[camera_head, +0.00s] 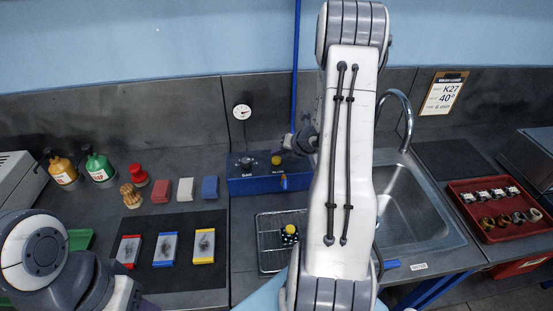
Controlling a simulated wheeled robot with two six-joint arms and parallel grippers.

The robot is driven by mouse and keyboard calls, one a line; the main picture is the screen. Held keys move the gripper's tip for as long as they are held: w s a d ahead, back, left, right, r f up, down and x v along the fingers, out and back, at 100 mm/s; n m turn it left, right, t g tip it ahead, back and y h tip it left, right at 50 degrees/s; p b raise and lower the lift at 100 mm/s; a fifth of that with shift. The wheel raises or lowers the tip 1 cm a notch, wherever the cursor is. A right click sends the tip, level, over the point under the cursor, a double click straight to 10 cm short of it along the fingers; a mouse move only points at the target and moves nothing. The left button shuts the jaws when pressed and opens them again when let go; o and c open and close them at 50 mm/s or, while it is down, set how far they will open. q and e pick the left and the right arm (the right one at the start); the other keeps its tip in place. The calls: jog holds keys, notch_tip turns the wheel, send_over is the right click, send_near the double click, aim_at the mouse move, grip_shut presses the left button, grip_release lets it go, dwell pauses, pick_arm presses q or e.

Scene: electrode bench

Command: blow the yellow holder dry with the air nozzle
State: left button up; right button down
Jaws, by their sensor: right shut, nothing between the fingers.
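A holder with a yellow top (290,229) and a dark, light-speckled body stands in a wire rack (267,264) left of the sink; my right arm partly covers the rack. Behind it is a blue air box (240,186) with a black knob and a yellow knob on top. A small orange and blue piece, perhaps the air nozzle (284,182), shows at its front.
A dark mat (180,278) holds red-, blue- and yellow-edged plates. Bottles (99,167), a red stamp-like piece and coloured blocks stand behind it. Right are the sink (420,215) with its tap (407,120) and a red tray (500,232) of small parts.

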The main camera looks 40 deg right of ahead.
aim_at(278, 161)
jog(key=shift+f, duration=0.1)
dwell(0.7)
jog(key=shift+f+b, duration=0.35)
jog(key=shift+b, duration=0.2)
jog(key=shift+f+b, duration=0.6)
dwell(0.6)
jog(key=shift+r, duration=0.1)
jog(key=shift+r+p, duration=0.8)
jog(key=shift+r, duration=0.15)
jog(key=shift+r, duration=0.1)
notch_tip(278, 161, up, 5)
jog(key=p, duration=0.4)
